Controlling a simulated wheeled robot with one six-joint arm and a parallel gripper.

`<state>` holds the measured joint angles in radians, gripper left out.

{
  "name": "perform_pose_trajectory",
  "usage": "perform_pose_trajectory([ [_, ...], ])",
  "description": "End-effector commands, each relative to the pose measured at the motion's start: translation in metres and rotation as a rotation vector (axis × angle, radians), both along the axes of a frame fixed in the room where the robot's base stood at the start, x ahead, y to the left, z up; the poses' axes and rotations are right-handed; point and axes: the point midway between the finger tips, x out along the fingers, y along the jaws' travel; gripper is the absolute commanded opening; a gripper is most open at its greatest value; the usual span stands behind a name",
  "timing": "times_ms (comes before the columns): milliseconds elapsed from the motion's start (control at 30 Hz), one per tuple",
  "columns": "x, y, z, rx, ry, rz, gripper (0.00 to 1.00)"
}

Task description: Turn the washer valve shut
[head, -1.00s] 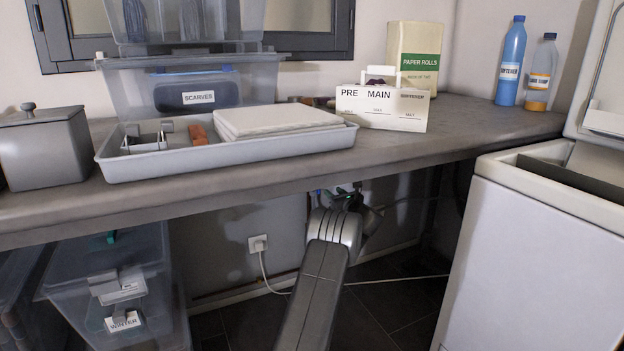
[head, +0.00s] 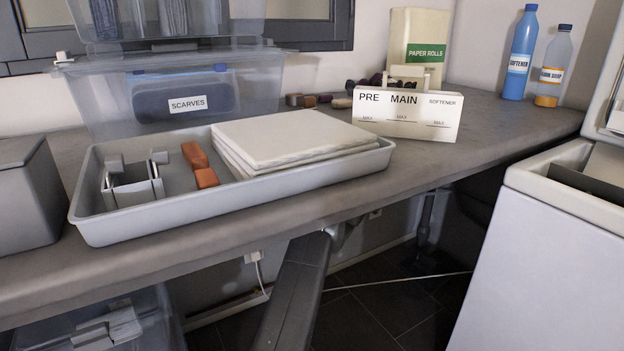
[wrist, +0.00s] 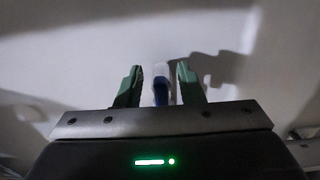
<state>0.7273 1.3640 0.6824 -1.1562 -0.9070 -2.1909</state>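In the wrist view, a small blue piece (wrist: 161,90) with a pale, whitish part above it sits against a light wall. It may be the valve handle, but it is too small and blurred to be sure. My gripper (wrist: 158,72) has its two green fingers apart, one on each side of the blue piece, with a visible gap on both sides. In the head view my arm reaches under the counter, and the counter hides my gripper and any valve there. Whether the valve is open or shut cannot be told.
The grey counter (head: 300,225) spans above my arm. On it are a grey tray (head: 230,212) with white slabs, a white dispenser drawer (head: 408,115) and bottles. A white top-loading machine (head: 550,265) stands at right. A white socket plug and cable (head: 257,262) are on the wall below.

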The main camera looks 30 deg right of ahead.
Motion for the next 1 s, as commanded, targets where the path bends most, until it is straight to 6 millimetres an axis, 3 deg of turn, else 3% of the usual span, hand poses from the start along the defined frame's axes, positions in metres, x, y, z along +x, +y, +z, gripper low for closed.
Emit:
perform_pose_trajectory([
  [233, -0.0003, -0.0003, -0.0008, 0.000, 0.000, 0.000, 0.33],
  [400, -0.0001, -0.0001, -0.0007, 0.000, 0.000, 0.000, 0.00],
  [733, 0.0001, -0.0008, -0.0008, 0.023, 0.002, 0.000, 0.00],
  [1000, 0.0007, -0.0050, -0.0012, 0.159, 0.011, 0.000, 0.00],
])
